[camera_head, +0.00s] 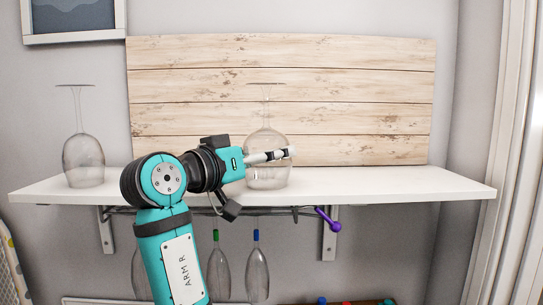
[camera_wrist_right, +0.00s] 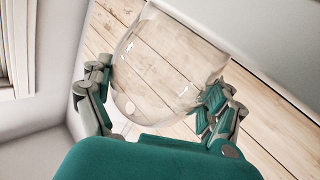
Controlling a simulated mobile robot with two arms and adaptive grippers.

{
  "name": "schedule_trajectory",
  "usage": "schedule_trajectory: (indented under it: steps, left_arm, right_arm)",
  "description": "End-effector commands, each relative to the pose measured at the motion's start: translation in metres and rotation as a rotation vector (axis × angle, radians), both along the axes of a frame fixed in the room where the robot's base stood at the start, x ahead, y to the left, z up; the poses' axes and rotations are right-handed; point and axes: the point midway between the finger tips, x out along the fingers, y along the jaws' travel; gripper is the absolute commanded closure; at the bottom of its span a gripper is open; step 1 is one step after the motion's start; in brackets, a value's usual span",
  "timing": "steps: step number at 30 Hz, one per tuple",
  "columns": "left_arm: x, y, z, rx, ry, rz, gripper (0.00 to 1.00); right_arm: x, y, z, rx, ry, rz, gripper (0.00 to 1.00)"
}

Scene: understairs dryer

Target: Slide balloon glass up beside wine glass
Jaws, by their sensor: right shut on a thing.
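The balloon glass (camera_head: 267,176) is clear and upside down, stem up, on the white shelf right of its middle. In the right wrist view the bowl of the balloon glass (camera_wrist_right: 165,55) fills the space between the fingers. My right gripper (camera_head: 286,153) is shut on the bowl, with fingers on both sides of it. The wine glass (camera_head: 83,155) is clear, narrower and also upside down near the shelf's left end. A wide stretch of shelf separates the two glasses. My right arm hides part of the shelf between them. My left gripper is not in view.
The white shelf (camera_head: 390,184) is bare to the right of the balloon glass. A whitewashed plank panel (camera_head: 300,62) stands behind it. Glasses (camera_head: 257,277) with coloured ends and a purple object (camera_head: 328,220) are below the shelf. A picture frame (camera_head: 75,38) hangs upper left.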

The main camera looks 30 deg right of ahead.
Motion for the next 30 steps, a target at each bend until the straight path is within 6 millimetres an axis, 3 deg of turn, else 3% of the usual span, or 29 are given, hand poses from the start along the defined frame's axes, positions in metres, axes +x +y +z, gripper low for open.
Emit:
schedule_trajectory:
  steps: [12, 30]
  left_arm:
    - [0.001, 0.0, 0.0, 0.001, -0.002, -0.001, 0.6]
    - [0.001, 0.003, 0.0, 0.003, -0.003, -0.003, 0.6]
  right_arm:
    - [0.014, 0.022, -0.002, 0.002, 0.004, 0.002, 0.51]
    - [0.02, 0.031, -0.002, 0.003, 0.005, 0.003, 0.51]
